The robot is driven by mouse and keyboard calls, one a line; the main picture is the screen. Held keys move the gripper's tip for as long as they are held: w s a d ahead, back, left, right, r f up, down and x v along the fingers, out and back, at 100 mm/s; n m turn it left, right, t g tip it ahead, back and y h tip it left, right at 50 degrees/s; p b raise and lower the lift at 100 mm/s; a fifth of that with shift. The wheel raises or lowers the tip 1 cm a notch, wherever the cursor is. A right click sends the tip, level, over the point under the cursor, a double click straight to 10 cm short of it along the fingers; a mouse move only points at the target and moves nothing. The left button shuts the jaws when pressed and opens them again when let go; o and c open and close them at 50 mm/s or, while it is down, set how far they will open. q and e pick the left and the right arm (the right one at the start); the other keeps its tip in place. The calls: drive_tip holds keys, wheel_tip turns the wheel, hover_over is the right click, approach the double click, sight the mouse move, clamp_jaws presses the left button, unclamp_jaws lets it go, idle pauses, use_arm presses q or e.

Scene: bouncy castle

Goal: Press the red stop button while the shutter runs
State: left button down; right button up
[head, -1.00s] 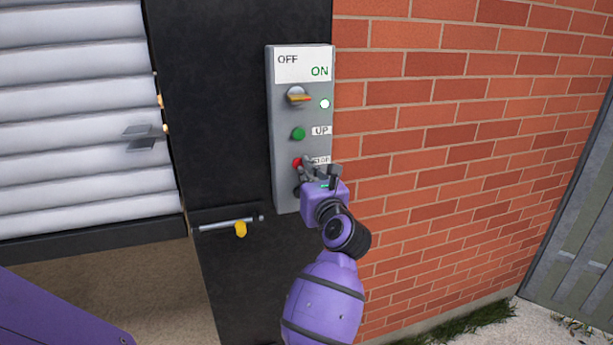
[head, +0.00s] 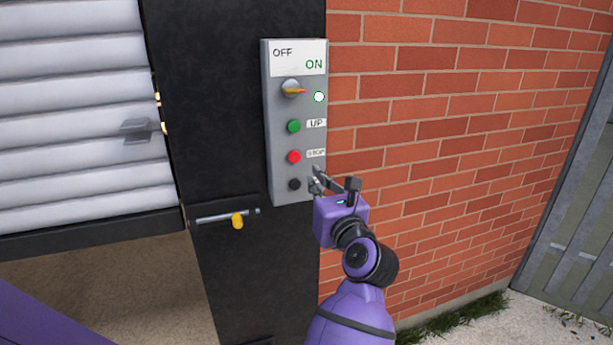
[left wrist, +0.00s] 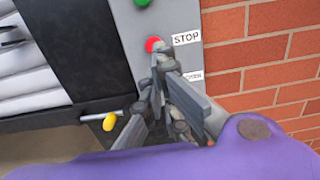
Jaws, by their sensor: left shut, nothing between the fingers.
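The red stop button (head: 293,157) is on the grey control box (head: 268,120), below the green UP button (head: 293,126) and above a black button (head: 294,185). It also shows in the left wrist view (left wrist: 152,44), just beyond the fingertips. My left gripper (head: 320,181) is shut and empty, just right of and below the red button in the head view. It appears clear of the box. The white slatted shutter (head: 70,110) is partly raised, with an opening below it. My right gripper is in neither view.
The selector knob (head: 292,89) has a lit white lamp (head: 319,97) beside it. A bolt with a yellow knob (head: 237,221) sticks out on the black post (head: 225,275). A brick wall (head: 450,130) is at right, with a grey fence (head: 580,215) beyond.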

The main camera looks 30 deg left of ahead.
use_arm(q)
drive_tip(key=v, duration=0.3)
drive_tip(key=shift+s+d, duration=0.1)
drive_tip(key=shift+d, duration=0.1)
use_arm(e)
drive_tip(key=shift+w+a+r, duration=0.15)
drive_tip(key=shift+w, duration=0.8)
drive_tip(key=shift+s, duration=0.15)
